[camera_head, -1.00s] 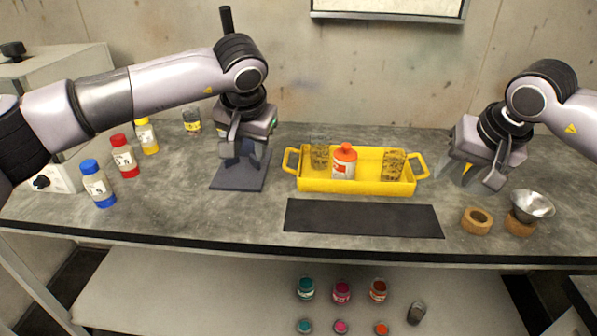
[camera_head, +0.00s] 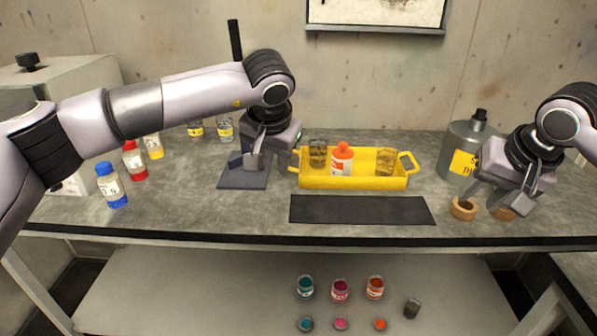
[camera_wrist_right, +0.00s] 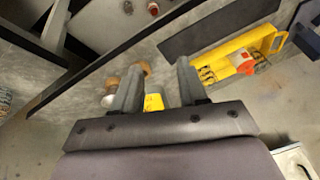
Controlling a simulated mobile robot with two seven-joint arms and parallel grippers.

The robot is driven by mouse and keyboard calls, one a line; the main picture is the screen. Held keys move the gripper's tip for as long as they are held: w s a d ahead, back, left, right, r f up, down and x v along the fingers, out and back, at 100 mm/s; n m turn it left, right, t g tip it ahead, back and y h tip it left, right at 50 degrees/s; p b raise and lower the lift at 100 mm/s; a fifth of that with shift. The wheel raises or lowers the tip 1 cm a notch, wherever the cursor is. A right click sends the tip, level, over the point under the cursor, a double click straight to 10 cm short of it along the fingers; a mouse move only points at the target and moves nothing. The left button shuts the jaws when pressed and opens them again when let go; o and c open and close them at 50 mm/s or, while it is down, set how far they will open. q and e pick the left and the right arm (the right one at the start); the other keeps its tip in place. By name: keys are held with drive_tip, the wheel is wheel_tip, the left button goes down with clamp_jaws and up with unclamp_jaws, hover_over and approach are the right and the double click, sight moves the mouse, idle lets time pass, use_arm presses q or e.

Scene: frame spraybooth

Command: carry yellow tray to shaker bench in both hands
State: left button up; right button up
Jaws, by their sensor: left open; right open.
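The yellow tray (camera_head: 350,183) stands on the grey bench with a handle at each end. It holds an orange-capped bottle (camera_head: 341,160) and two see-through yellowish items. The tray also shows at the upper right of the right wrist view (camera_wrist_right: 222,50). My left gripper (camera_head: 262,165) is open, just left of the tray's left handle and above a dark stand. My right gripper (camera_head: 504,203) is open and empty, well to the right of the tray, over the cork rings. It also shows in the right wrist view (camera_wrist_right: 155,75). I cannot tell which surface is the shaker bench.
A black mat (camera_head: 362,210) lies in front of the tray. A grey can with a yellow label (camera_head: 462,150) stands right of it. Cork rings (camera_head: 463,209) lie below my right gripper. Several bottles, one blue-capped (camera_head: 112,188), stand at left. Small jars sit on the lower shelf (camera_head: 200,290).

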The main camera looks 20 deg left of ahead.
drive_tip(key=v, duration=1.2)
